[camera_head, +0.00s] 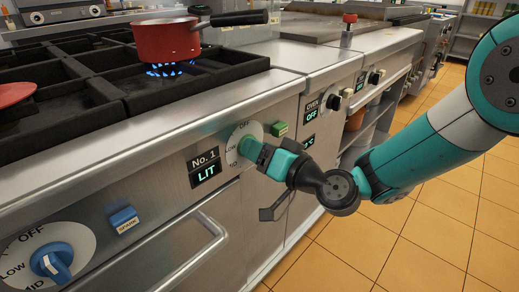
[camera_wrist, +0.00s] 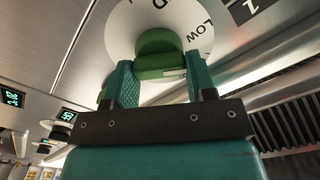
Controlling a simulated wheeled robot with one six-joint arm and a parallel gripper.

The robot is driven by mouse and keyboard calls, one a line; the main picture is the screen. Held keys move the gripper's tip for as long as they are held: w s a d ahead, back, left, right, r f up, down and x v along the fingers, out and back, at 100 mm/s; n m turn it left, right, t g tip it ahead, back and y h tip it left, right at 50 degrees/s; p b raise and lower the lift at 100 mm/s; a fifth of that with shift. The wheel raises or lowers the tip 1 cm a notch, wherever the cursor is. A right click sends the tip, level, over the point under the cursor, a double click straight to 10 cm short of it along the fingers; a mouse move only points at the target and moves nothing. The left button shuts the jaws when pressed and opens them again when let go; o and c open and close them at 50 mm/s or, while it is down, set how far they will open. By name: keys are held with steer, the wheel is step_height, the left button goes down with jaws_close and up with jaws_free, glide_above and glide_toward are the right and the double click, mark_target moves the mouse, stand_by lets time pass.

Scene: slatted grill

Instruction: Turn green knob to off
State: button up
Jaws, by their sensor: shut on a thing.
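The green knob (camera_head: 245,146) sits on a round white dial on the stove's front panel, in the middle of the head view. The dial (camera_head: 236,160) shows OFF at the top and LOW at its left. My gripper (camera_head: 257,151) reaches it from the right and is shut on the knob. In the wrist view the knob (camera_wrist: 158,52) lies between the two teal fingers of my gripper (camera_wrist: 158,82). The display (camera_head: 206,168) beside the dial reads No. 1 LIT. The fingers hide part of the knob and dial.
A red pan (camera_head: 166,38) stands over a blue flame (camera_head: 170,69) on the burner grate. A blue knob (camera_head: 52,262) is at lower left, with a blue button (camera_head: 124,217) nearby. A green button (camera_head: 279,128) is close to my gripper. The tiled floor (camera_head: 440,235) is clear.

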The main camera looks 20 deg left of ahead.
steer(key=m+p, duration=0.3)
steer(key=m, duration=0.7)
steer(key=shift+w+f+m+p, duration=0.1)
steer(key=shift+m+p, duration=0.25)
steer(key=shift+m, duration=0.05)
steer(key=shift+f+m, duration=0.1)
steer(key=shift+m, duration=0.2)
steer(key=o, duration=0.9)
steer(key=shift+o, duration=0.2)
steer(key=shift+d, duration=0.1)
